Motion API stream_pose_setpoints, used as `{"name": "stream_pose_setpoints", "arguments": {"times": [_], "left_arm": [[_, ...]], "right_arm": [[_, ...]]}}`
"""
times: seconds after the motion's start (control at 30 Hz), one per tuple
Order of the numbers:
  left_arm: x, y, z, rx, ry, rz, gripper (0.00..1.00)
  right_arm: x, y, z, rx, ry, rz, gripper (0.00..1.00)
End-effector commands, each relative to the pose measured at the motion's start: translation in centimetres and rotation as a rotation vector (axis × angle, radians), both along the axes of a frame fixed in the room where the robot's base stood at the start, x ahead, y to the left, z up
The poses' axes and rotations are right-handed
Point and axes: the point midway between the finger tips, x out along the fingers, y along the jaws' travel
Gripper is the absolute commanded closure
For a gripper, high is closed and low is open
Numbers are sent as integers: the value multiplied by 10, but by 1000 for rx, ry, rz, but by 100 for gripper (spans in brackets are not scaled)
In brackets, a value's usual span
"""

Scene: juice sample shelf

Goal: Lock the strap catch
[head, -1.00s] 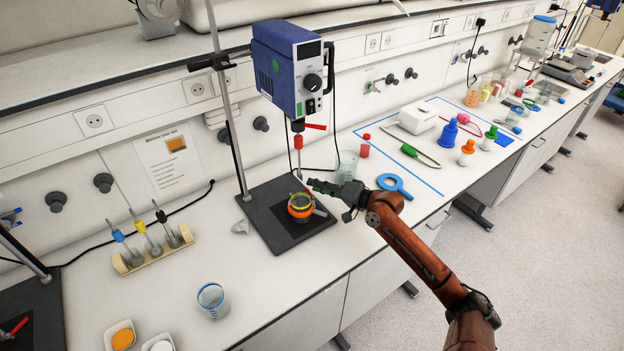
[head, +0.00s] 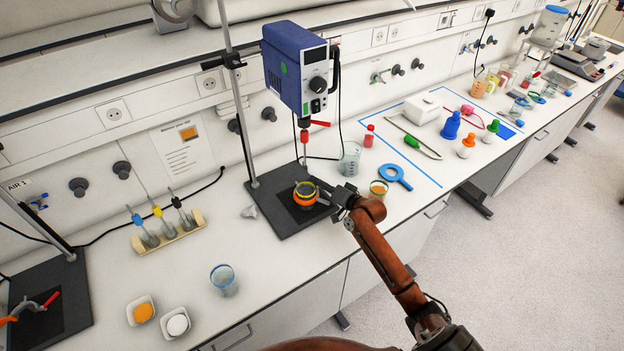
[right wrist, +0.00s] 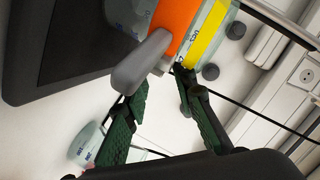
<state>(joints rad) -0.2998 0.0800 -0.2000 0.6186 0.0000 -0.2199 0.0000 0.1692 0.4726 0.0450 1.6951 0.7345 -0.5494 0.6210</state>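A beaker (head: 306,187) with a yellow band stands on the black base plate of the stirrer stand, with an orange strap (head: 304,203) around it. The right wrist view shows the orange strap (right wrist: 178,22), the yellow band (right wrist: 206,32) and a grey catch lever (right wrist: 142,65) sticking out from the strap. My right gripper (head: 326,193) is just right of the beaker. In the right wrist view its green-padded fingers (right wrist: 162,86) are apart, with the lever's end close to the left fingertip. I cannot tell whether they touch. My left gripper is not in view.
The blue stirrer motor (head: 297,68) hangs above the beaker on a thin rod.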

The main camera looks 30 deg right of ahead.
Motion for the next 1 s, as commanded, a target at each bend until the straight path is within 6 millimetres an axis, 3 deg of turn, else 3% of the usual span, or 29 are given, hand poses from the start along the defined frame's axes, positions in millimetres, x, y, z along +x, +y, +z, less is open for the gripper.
{"name": "stream_pose_setpoints", "arguments": {"times": [0.1, 0.3, 0.67, 1.0], "left_arm": [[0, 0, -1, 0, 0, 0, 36], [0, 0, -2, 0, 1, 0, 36], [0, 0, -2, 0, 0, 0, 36], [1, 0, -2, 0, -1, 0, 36]], "right_arm": [[20, 5, -6, 2, 1, 0, 75], [38, 8, -10, 1, 0, 0, 75], [41, 9, -11, 1, 1, 0, 75], [41, 8, -11, 1, 1, -1, 98]]}}
